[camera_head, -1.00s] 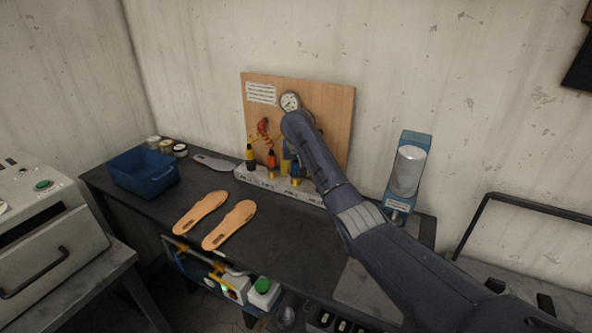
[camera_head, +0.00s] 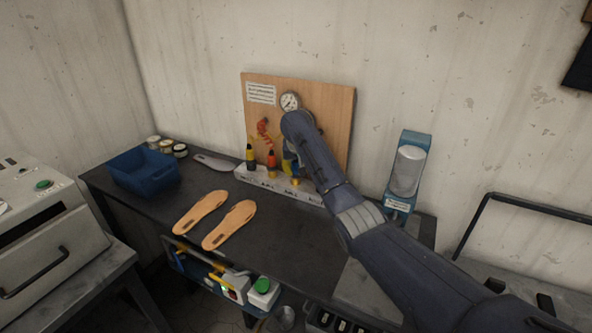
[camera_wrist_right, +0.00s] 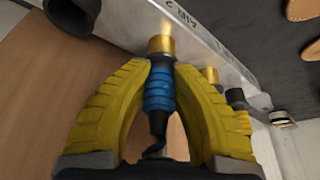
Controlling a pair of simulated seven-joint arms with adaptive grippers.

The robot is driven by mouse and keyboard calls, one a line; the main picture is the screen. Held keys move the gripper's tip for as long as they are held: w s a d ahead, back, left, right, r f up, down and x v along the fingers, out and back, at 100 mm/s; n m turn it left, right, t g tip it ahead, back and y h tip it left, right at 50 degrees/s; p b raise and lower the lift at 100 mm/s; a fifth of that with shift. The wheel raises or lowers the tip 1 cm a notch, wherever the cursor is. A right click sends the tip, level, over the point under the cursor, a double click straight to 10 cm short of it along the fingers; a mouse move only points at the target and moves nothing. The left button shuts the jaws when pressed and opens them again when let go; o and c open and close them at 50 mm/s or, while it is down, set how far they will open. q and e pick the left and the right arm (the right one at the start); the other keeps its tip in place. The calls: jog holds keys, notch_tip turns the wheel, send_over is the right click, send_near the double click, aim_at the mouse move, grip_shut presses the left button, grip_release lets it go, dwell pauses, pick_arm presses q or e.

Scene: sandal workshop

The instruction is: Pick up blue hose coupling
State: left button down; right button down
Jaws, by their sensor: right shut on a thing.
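The blue hose coupling (camera_wrist_right: 158,90), with black ends, is between the yellow fingers of my right gripper (camera_wrist_right: 160,72), which is shut on it. In the wrist view its far black end lines up with a brass fitting (camera_wrist_right: 161,44) on the pale manifold block; I cannot tell whether they touch. In the head view my right gripper (camera_head: 291,167) is at the board, just above this brass fitting (camera_head: 295,183), and my forearm hides part of it. A yellow coupling (camera_head: 250,155) and a red coupling (camera_head: 271,159) stand to its left. My left gripper is out of view.
A wooden board (camera_head: 337,112) with a gauge (camera_head: 290,101) and a coiled red hose (camera_head: 263,128) stands behind the manifold (camera_head: 312,196). A blue bin (camera_head: 146,173), two tan soles (camera_head: 215,220) and a dispenser (camera_head: 407,172) are on the dark bench.

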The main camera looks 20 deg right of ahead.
jog(key=shift+r, duration=0.1)
notch_tip(320, 180, up, 20)
dwell(0.7)
